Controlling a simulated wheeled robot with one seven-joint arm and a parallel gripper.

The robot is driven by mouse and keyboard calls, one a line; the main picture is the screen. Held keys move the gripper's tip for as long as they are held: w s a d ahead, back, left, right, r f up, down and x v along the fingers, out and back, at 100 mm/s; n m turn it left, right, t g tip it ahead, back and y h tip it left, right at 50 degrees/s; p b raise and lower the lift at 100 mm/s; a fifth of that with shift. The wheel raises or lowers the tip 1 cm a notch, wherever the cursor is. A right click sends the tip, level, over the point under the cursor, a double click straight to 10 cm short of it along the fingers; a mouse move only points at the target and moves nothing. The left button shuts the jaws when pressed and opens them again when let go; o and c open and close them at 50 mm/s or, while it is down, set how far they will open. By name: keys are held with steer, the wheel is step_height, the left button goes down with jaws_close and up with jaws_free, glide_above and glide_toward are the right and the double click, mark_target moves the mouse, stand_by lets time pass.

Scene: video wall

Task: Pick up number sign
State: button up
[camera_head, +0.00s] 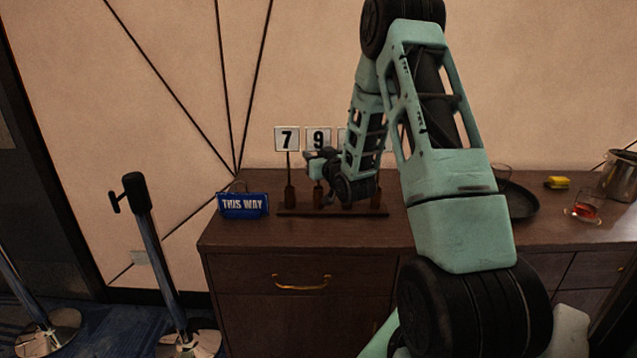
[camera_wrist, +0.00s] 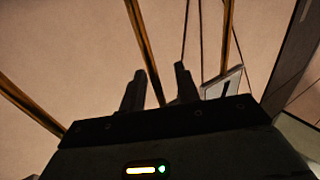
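Number signs stand upright on dark posts in a long wooden rack (camera_head: 290,211) on the cabinet. The "7" sign (camera_head: 287,139) and the "9" sign (camera_head: 319,139) are readable; at least one more sign (camera_head: 343,136) is mostly hidden behind my arm. My gripper (camera_head: 314,166) is in front of the posts, just below the "9" card. In the wrist view its two fingers (camera_wrist: 158,85) stand apart with no sign visible between them. A pale card with a dark mark (camera_wrist: 223,84) shows to their right. Contact with a post cannot be told.
A blue "THIS WAY" sign (camera_head: 243,205) stands left of the rack on the cabinet top (camera_head: 225,236). To the right are a dark pan (camera_head: 520,203), a yellow sponge (camera_head: 557,182), a glass with red drink (camera_head: 586,207) and a metal pot (camera_head: 620,178). A barrier post (camera_head: 155,255) stands at left.

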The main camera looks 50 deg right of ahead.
jaws_close()
